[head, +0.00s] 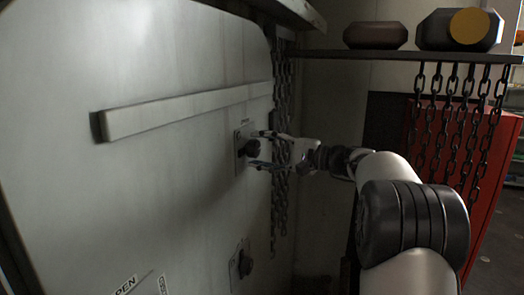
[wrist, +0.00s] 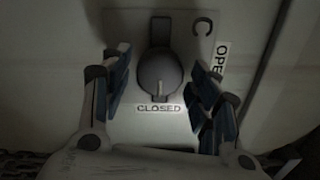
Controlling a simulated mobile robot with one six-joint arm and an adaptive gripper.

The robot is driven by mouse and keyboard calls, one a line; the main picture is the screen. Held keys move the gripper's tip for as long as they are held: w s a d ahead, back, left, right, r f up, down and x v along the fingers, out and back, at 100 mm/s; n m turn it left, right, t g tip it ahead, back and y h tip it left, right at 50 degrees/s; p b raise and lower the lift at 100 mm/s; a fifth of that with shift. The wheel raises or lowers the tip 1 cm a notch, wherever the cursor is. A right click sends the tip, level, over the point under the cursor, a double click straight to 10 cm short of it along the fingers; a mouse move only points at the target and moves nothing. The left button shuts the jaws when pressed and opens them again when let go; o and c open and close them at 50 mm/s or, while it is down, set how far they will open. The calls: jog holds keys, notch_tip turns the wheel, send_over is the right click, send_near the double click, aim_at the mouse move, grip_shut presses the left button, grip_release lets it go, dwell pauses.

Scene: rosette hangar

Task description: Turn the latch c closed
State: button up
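Latch c is a dark round knob (head: 252,148) on a small plate on the pale door panel (head: 190,65). In the wrist view the knob (wrist: 160,72) sits under a dark upright bar, with a light pointer mark on its lower side toward the "CLOSED" label. A letter "C" and a partly hidden "OPEN" label (wrist: 221,58) are at its right. My gripper (head: 262,150) faces the plate. In the wrist view its blue-padded fingers (wrist: 160,95) are spread, one on each side of the knob, with gaps visible between them and it.
A second latch (head: 244,264) is lower on the panel. A long pale bar (head: 185,110) juts out above the knob. Chains (head: 283,160) hang just behind my gripper. A shelf (head: 400,55) with heavy weights and a red cabinet (head: 485,170) stand at the right.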

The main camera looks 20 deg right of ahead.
jog(key=shift+o, duration=0.2)
jog(key=v, duration=1.2)
jog(key=s+a+f+n+g+h+b, duration=0.1)
jog(key=s+a+f+g+h+b, duration=0.15)
jog(key=s+a+f+b, duration=0.4)
jog(key=s+a+f+n+g+h+b, duration=0.1)
jog(key=s+a+f+n+g+b, duration=0.2)
jog(key=a+f, duration=0.6)
jog(key=s+a+f+g+h+b, duration=0.2)
jog(key=s+a+f+b, duration=0.2)
jog(key=a+f+b, duration=0.3)
jog(key=s+f+n+h+b, duration=0.3)
jog(key=s+f+b, duration=0.3)
jog(key=f, duration=0.8)
jog(key=s+f+n+h+b, duration=0.4)
jog(key=s+f+b, duration=0.3)
jog(key=s+f, duration=0.6)
jog(key=shift+d+f, duration=0.15)
jog(key=shift+f, duration=0.4)
jog(key=shift+o, duration=0.2)
jog(key=shift+s+g, duration=0.1)
jog(key=shift+g, duration=0.25)
